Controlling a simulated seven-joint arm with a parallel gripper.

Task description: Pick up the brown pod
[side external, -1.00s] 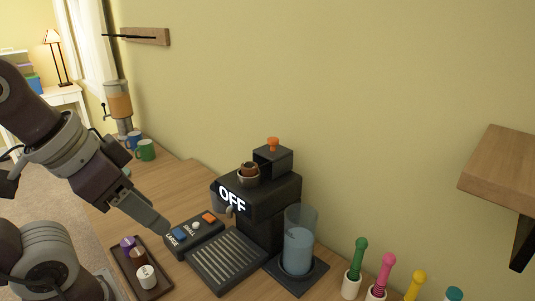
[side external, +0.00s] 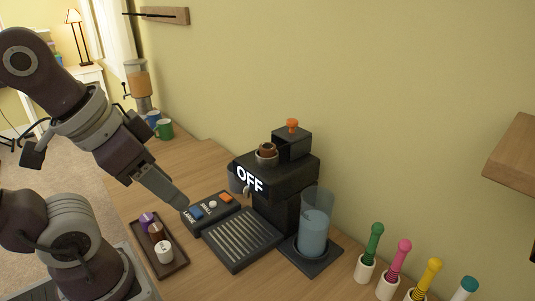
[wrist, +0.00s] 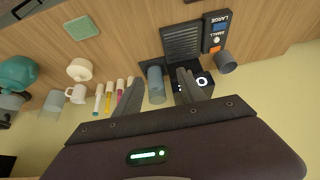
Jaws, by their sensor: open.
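The brown pod (side external: 156,232) stands in a dark tray (side external: 178,267) at the lower left of the side view. It is between a purple pod (side external: 147,219) and a white pod (side external: 164,251). My gripper (side external: 182,204) is in the air up and right of the pods in the picture, beside the button panel, with nothing seen in it. In the wrist view my gripper (wrist: 158,88) shows two fingers spread apart. The tray and the brown pod are not seen in the wrist view.
A black coffee machine (side external: 285,170) marked OFF stands right of my gripper, with a brown item in a small holder (side external: 267,158) on top. A button panel (side external: 211,213) and a water tank (side external: 314,232) are beside it. Several colored-handled tools (side external: 399,265) stand at the right.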

